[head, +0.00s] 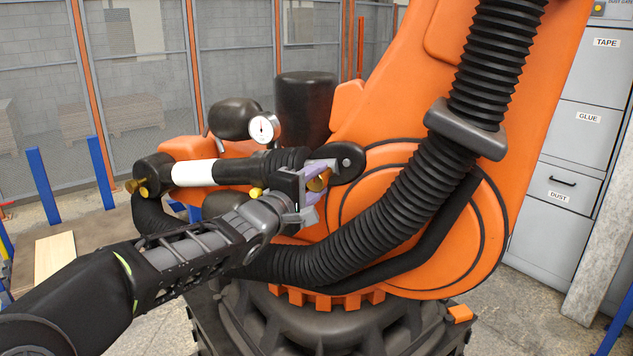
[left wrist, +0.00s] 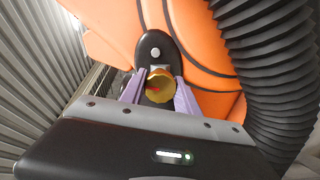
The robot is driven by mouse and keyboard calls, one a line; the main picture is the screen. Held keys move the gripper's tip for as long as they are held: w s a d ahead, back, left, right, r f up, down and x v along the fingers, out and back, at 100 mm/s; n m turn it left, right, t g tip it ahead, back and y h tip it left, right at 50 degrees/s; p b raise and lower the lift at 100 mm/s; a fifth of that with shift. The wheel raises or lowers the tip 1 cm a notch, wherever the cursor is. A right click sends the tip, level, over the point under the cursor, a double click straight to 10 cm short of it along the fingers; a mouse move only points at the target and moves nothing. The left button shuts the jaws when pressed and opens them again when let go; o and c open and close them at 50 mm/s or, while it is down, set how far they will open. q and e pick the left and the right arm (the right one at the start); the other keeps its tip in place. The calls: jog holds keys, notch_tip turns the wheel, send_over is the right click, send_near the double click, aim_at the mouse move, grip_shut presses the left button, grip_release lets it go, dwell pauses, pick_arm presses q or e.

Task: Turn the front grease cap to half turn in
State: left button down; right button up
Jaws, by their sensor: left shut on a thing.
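The front grease cap (left wrist: 160,86) is a brass-coloured round cap with a red mark on its face, on the black end of the orange robot arm. In the head view the cap (head: 319,181) is partly hidden by my gripper. My left gripper (head: 316,186) has its two purple-grey fingers on either side of the cap and is shut on it. The fingers also show in the left wrist view (left wrist: 158,90), one on each side of the cap. My right gripper is not in view.
A pressure gauge (head: 263,129) sits behind my left gripper. A thick black corrugated hose (head: 400,210) curves close on the right. Grey cabinets (head: 572,150) stand at right.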

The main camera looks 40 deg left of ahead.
pick_arm(q)
jog(key=shift+m, duration=0.4)
